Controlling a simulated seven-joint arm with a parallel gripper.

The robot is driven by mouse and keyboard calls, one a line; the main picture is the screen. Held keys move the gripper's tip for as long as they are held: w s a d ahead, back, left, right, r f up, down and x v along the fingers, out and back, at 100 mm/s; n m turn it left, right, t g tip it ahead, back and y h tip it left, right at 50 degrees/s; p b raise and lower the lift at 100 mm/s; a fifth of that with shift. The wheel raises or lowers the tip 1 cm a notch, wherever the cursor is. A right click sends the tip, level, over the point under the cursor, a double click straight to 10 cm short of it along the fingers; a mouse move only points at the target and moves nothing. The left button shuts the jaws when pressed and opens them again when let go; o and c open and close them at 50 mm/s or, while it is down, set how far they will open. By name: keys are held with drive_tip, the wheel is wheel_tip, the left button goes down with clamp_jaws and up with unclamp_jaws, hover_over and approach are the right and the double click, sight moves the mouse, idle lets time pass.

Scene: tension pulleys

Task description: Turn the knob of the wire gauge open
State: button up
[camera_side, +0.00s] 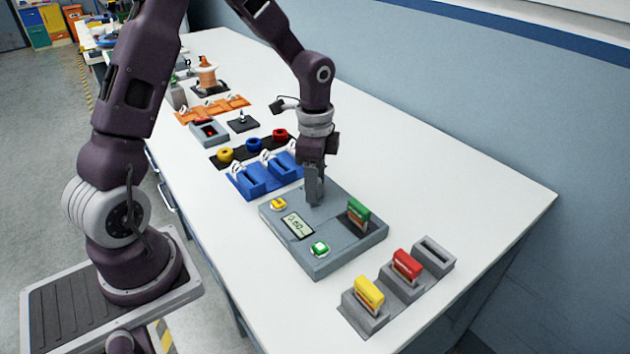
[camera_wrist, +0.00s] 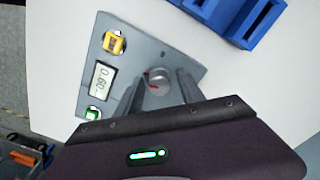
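The wire gauge is a grey box (camera_side: 325,258) with a display (camera_side: 298,225) that seems to read 0.60, a yellow button (camera_side: 279,204) and a green-and-white button (camera_side: 320,249). Its round grey knob (camera_wrist: 159,83), with red marks beside it, shows in the wrist view. My gripper (camera_side: 315,198) points down at the far part of the box and hides the knob in the side view. In the wrist view my gripper (camera_wrist: 161,77) has its fingers apart, one on each side of the knob, with gaps visible. Whether the fingertips reach down to the knob's level is unclear.
A green-topped piece (camera_side: 357,213) stands in the box's right part. Grey holders with a red piece (camera_side: 406,265) and a yellow piece (camera_side: 369,292) stand to the right, beside an empty holder (camera_side: 433,254). A blue holder (camera_side: 265,177) lies close behind. The table's right side is clear.

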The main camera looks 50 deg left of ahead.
clamp_jaws()
drive_tip(key=shift+n, duration=0.3)
drive_tip(key=n, duration=0.5)
drive_tip(key=shift+n, duration=0.3)
drive_tip(key=n, duration=0.5)
drive_tip(key=shift+n, duration=0.3)
drive_tip(key=shift+r, duration=0.1)
drive_tip(key=shift+o, duration=1.3)
unclamp_jaws()
